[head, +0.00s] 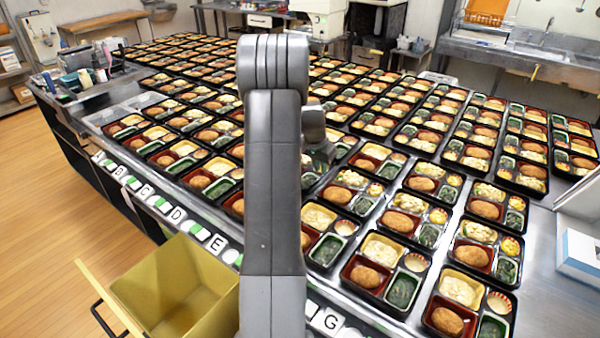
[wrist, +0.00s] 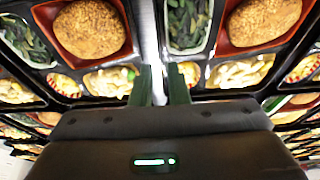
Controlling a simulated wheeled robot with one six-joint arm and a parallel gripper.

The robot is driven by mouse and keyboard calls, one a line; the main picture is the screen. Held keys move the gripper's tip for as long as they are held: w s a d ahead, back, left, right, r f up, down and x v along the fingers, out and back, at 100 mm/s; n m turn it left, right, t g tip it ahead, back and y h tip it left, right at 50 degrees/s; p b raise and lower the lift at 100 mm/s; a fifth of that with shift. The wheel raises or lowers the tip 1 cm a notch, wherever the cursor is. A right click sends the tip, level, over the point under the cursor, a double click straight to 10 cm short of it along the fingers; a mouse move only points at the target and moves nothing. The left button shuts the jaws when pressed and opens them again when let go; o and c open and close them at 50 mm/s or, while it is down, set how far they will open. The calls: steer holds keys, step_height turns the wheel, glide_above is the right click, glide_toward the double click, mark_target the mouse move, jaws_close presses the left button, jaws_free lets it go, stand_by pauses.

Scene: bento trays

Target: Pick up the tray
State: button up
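Black bento trays with a brown croquette, greens and other foods fill the counter; one near tray (head: 378,306) shows in the head view. Which tray is meant cannot be told. In the wrist view, one tray (wrist: 137,30) is at the left and another tray (wrist: 162,40) at the right, with a narrow bright gap between them. My gripper (wrist: 161,80) is at the edges of these two trays. Its two fingers are apart, with nothing clearly held between them. Whether they touch a rim cannot be told. In the head view my arm hides the fingertips.
Trays stand in close rows on the metal counter (head: 553,290), with little room between them. A yellow bin (head: 170,290) stands at the front left. Lettered labels line the counter's front edge. A white and blue box (head: 578,255) is at the right.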

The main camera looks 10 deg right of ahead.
steer(key=shift+p+x, duration=0.55)
steer(key=shift+x, duration=1.7)
steer(key=shift+w, duration=0.15)
jaws_close()
steer(key=shift+r, duration=0.1)
